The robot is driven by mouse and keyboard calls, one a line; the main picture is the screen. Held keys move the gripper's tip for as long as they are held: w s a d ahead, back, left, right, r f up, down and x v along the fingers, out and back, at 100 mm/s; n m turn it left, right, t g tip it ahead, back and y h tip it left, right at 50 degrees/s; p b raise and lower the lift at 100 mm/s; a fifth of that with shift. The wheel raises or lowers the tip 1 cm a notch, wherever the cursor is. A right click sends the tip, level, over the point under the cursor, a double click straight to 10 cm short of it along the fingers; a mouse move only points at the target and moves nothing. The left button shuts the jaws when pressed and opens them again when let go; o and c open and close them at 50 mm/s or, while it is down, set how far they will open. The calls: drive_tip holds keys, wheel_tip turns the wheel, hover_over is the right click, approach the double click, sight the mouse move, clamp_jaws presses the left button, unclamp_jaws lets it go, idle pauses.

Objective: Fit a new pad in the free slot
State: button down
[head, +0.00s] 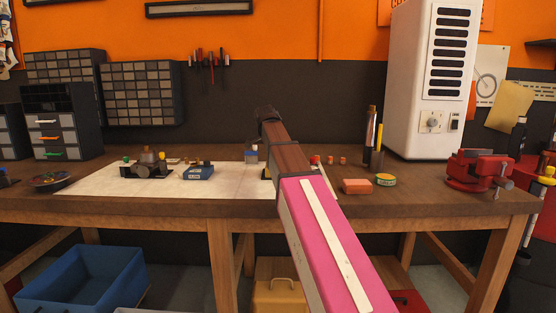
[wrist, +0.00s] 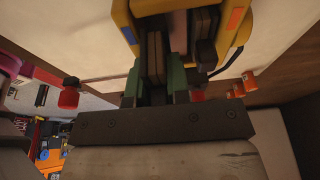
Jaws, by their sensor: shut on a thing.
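A yellow caliper (wrist: 240,22) with blue and orange-red marks fills the top of the wrist view. A thin brown pad (wrist: 154,55) stands between the two green fingers of my gripper (wrist: 157,82), which is shut on it. The pad's far end is at the caliper's opening, beside a dark part in the middle. Whether it is fully seated or touching cannot be told. Another brown, plate-like piece (wrist: 204,28) shows on the right side of the opening. In the head view my arm hides the gripper and most of the caliper; only a yellow edge (head: 265,174) shows.
The workbench (head: 110,207) has a pale mat (head: 100,181). A blue box (head: 198,173), a dark fixture (head: 147,166) and a small bottle (head: 251,154) stand left of my arm. An orange block (head: 356,186), a green-yellow tin (head: 385,180) and a red vise (head: 477,172) stand right.

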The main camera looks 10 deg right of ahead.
drive_tip(key=shift+r, duration=0.1)
drive_tip(key=shift+r, duration=1.9)
